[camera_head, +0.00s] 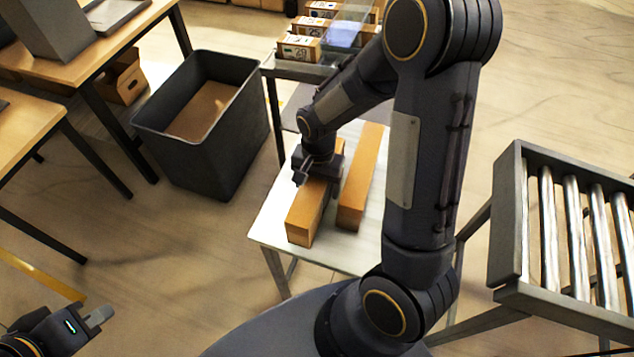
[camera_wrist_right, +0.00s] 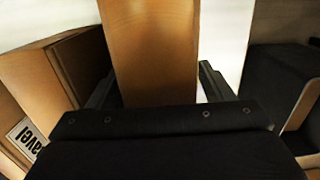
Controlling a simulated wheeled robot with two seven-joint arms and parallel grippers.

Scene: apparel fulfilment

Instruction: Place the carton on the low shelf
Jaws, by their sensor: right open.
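A long brown carton (camera_head: 305,218) lies on a white-topped table (camera_head: 268,222). My right gripper (camera_head: 315,178) is over it, with open jaws. In the right wrist view a brown carton (camera_wrist_right: 150,45) runs between the two fingers (camera_wrist_right: 155,88), one on each side; whether they touch it cannot be told. A second long carton (camera_head: 360,180) lies beside the first, to its right. My left gripper (camera_head: 95,318) is at the lower left, away from the cartons, and its jaw opening is unclear. I cannot tell which surface is the low shelf.
A dark open bin (camera_head: 240,150) stands left of the table. Labelled boxes (camera_head: 300,48) sit on a rack behind. A roller conveyor (camera_head: 510,220) is at the right. Wooden tables (camera_head: 125,35) are at the left. The wrist view shows a labelled box (camera_wrist_right: 45,75) at its left.

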